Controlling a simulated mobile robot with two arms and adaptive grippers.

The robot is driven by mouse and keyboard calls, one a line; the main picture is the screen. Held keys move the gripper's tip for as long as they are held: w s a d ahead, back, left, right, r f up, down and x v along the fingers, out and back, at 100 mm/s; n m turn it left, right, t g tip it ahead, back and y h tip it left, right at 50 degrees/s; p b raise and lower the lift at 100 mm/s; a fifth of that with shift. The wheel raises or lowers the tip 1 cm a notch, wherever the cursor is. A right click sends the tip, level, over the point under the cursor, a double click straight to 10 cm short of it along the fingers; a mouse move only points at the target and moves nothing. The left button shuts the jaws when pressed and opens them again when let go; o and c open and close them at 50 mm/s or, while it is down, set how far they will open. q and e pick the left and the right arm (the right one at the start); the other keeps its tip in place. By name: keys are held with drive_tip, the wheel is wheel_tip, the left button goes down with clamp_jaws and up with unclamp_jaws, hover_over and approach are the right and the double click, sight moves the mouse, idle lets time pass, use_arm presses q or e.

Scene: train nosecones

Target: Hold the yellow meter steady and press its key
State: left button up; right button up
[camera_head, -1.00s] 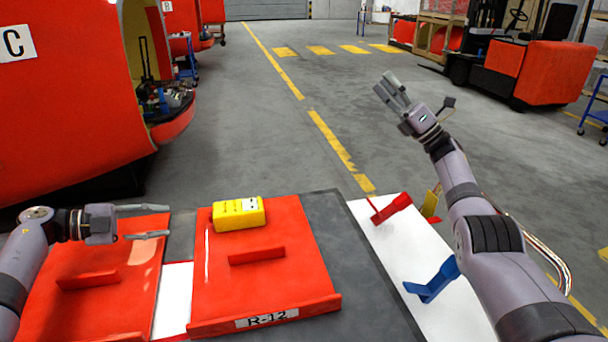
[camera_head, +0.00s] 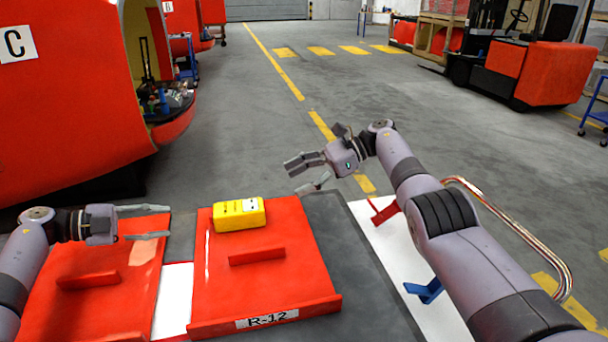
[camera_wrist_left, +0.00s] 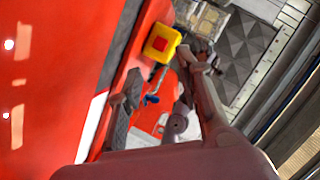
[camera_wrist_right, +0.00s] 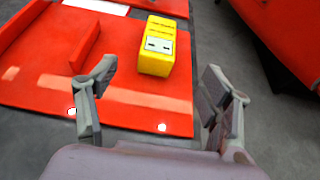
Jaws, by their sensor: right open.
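The yellow meter (camera_head: 238,216) lies on the right-hand red panel near its far edge, with a pale display towards its right end. In the right wrist view the meter (camera_wrist_right: 158,52) shows its display and dark marks, ahead of the fingers. My left gripper (camera_head: 152,222) is open and empty, left of the meter and pointing at it. In the left wrist view a yellow body with a red square (camera_wrist_left: 161,44) seems to be the meter's near end. My right gripper (camera_head: 298,178) is open and empty, raised beyond and right of the meter. Neither gripper touches it.
The right-hand red panel (camera_head: 284,282) has an upright red rib (camera_head: 257,256) and an R-12 label. A second red panel (camera_head: 60,312) lies left. A red clamp-like part (camera_head: 384,212) and a blue one (camera_head: 425,292) stand on the white surface right.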

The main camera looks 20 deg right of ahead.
sight(241, 206)
drive_tip(key=x, duration=1.6)
drive_tip(key=shift+w+a+r, duration=0.1)
drive_tip(key=shift+c, duration=0.3)
drive_tip(key=c, duration=1.5)
use_arm(q)
drive_tip(key=shift+f+b, duration=0.25)
drive_tip(key=shift+b, duration=0.05)
drive_tip(key=shift+c, duration=0.3)
clamp_jaws()
use_arm(e)
drive_tip(key=shift+f, duration=0.25)
